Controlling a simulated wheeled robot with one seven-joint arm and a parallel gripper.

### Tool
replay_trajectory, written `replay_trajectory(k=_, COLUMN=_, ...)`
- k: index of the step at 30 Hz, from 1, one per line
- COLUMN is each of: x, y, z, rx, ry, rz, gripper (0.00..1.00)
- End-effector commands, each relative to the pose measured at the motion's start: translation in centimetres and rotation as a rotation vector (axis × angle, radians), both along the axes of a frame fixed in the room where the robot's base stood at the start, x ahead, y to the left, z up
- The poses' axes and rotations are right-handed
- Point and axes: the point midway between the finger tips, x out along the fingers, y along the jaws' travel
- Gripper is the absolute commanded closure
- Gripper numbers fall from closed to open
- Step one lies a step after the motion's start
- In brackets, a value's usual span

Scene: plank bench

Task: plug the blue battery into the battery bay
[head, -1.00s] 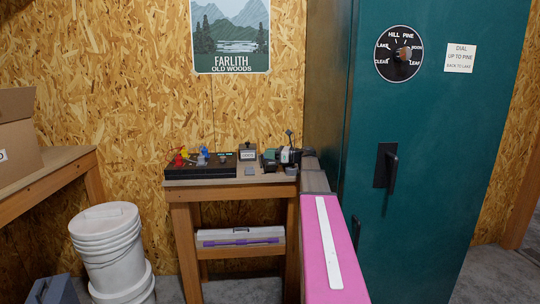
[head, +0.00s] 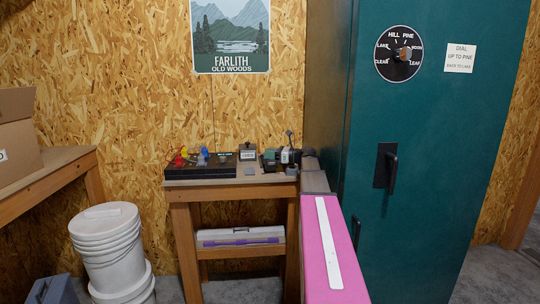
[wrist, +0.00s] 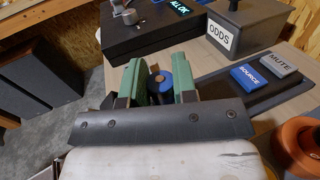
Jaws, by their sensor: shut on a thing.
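My gripper (wrist: 158,84) has green fingers, shut on the blue battery (wrist: 164,76). The battery shows as a short round piece with a blue rim and a dark middle, partly hidden between the fingers. In the head view my gripper (head: 270,157) is small at the right end of the bench (head: 222,183), beside the grey box, and the battery cannot be made out there. I cannot make out the battery bay in either view. A black panel with a green "ALL OK" display (wrist: 180,8) lies beyond the fingers in the wrist view.
A grey box marked ODDS (wrist: 243,27) stands behind a dark strip with a blue SOURCE button (wrist: 250,77) and a grey MUTE button (wrist: 278,63). An orange round thing (wrist: 296,145) is at the right. A teal cabinet (head: 430,150) stands right of the bench.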

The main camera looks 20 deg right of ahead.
Motion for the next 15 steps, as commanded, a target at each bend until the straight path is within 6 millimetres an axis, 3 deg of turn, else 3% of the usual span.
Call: replay_trajectory(k=15, x=0.00, y=0.00, z=-0.71, rx=0.000, ry=0.000, rz=0.000, gripper=0.96)
